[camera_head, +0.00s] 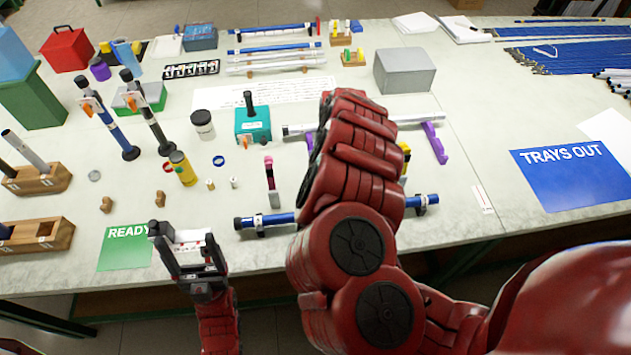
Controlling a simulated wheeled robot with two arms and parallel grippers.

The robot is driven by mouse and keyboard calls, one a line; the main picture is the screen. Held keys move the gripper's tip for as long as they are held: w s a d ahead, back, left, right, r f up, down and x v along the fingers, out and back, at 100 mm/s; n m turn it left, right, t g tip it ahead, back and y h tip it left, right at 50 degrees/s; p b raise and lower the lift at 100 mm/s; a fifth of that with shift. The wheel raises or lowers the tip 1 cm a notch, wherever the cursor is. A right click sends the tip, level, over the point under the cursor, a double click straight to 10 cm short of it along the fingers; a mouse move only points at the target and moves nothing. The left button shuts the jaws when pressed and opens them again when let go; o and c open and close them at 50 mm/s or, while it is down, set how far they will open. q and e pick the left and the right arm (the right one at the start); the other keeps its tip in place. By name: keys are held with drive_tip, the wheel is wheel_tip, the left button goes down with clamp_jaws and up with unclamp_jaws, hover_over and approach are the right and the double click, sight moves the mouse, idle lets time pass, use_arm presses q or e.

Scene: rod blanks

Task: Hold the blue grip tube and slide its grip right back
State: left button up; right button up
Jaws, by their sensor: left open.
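A blue tube (275,219) with a black left end lies level near the table's front edge, on small clamps. My right arm (355,240) covers its middle; its right end (425,201) shows beyond the arm. Another blue tube (115,130) with a black upper part and an orange piece stands tilted at the left, beside a similar dark one (152,120). I cannot tell for certain which is the blue grip tube. My left gripper (184,236) is open at the table's front edge, left of the lying tube and apart from it. My right gripper is hidden behind its arm.
A green READY card (125,249) lies left of my left gripper. Wooden blocks (38,236) stand at the far left. A yellow bottle (182,170), a teal box (253,126) and a pink-topped tool (271,180) stand behind. A blue TRAYS OUT sheet (575,175) lies right.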

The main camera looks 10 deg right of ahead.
use_arm(q)
drive_tip(key=w+a+n+g+y, duration=0.3)
drive_tip(key=w+g+y, duration=0.35)
drive_tip(key=w, duration=1.35)
use_arm(e)
drive_tip(key=shift+w, duration=0.1)
use_arm(q)
drive_tip(key=w+d+f+m+g, duration=0.2)
drive_tip(key=w+f+g, duration=0.1)
drive_tip(key=w, duration=0.4)
drive_tip(key=w+d+f+m+g, duration=0.2)
drive_tip(key=w+f+g, duration=0.2)
drive_tip(key=w, duration=0.3)
drive_tip(key=m+g+y, duration=0.4)
drive_tip(key=m+g, duration=0.6)
drive_tip(key=g, duration=0.7)
hover_over(241, 221)
drive_tip(key=s, duration=0.2)
wheel_tip(241, 221, down, 18)
drive_tip(key=shift+t, duration=0.25)
drive_tip(key=x, duration=1)
drive_tip(key=shift+a+f, duration=0.1)
drive_tip(key=shift+f, duration=0.1)
